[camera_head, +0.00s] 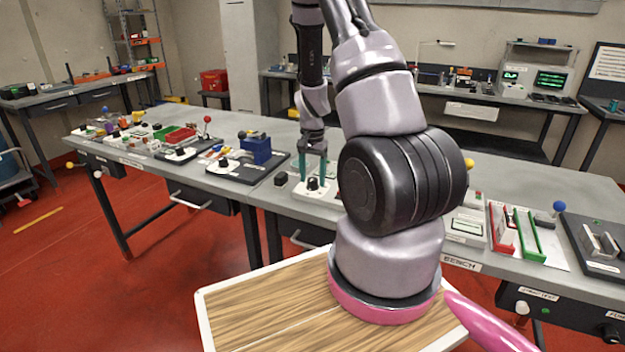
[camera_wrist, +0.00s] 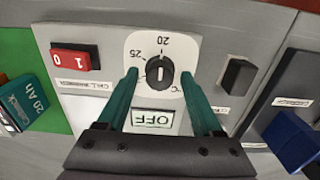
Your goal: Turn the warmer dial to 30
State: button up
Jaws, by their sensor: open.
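The warmer dial (camera_wrist: 159,72) is a black knob with a white line on a white scale plate in the wrist view. The scale reads 20 above it and 25 at upper left; no 30 is visible, and the left finger covers part of the plate. My gripper (camera_head: 312,178) is open, its green fingers pointing down at the warmer panel (camera_head: 300,192). In the wrist view, the fingertips are on either side of the dial; I cannot tell whether they touch it. The warmer's display (camera_wrist: 153,119) reads OFF, upside down. A red 0/1 switch (camera_wrist: 75,59) sits left of the dial.
A black block (camera_wrist: 238,75) stands right of the dial, and a blue block (camera_wrist: 292,138) lies further right. A green-black battery (camera_wrist: 24,104) is at left. The bench (camera_head: 225,185) holds other devices on both sides, including a blue box (camera_head: 256,150).

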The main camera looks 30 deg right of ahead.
grip_shut()
jog(key=n, duration=0.5)
jog(key=shift+n, duration=0.4)
jog(key=n, duration=0.5)
jog(key=shift+n, duration=0.4)
